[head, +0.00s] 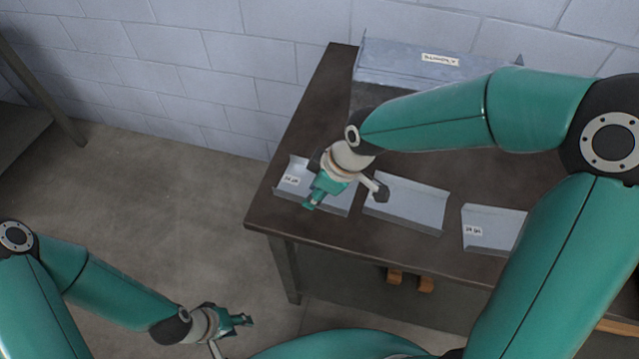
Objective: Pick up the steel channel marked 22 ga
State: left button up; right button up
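Three steel channels lie in a row on the dark workbench. The left channel (331,204) has a small white label at its left end and is partly covered by my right gripper (347,197). The middle channel (405,205) shows no label; its left end is close to a finger of that gripper. The right channel (495,228) has a label at its left end and is partly behind my arm. The labels are too small to read surely. My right gripper is open and empty above the left and middle channels. My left gripper (234,336) appears open and empty, low beside the bench.
The workbench (265,213) has a free left front corner. A larger grey metal piece (410,65) with a label stands at its back against the block wall. Wooden pieces (410,279) show below the front edge. Open floor (150,200) lies left of the bench.

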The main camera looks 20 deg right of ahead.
jog(key=x, duration=0.2)
jog(key=shift+w+f, duration=0.1)
jog(key=shift+f, duration=0.15)
grip_shut()
jog(key=shift+r, duration=0.1)
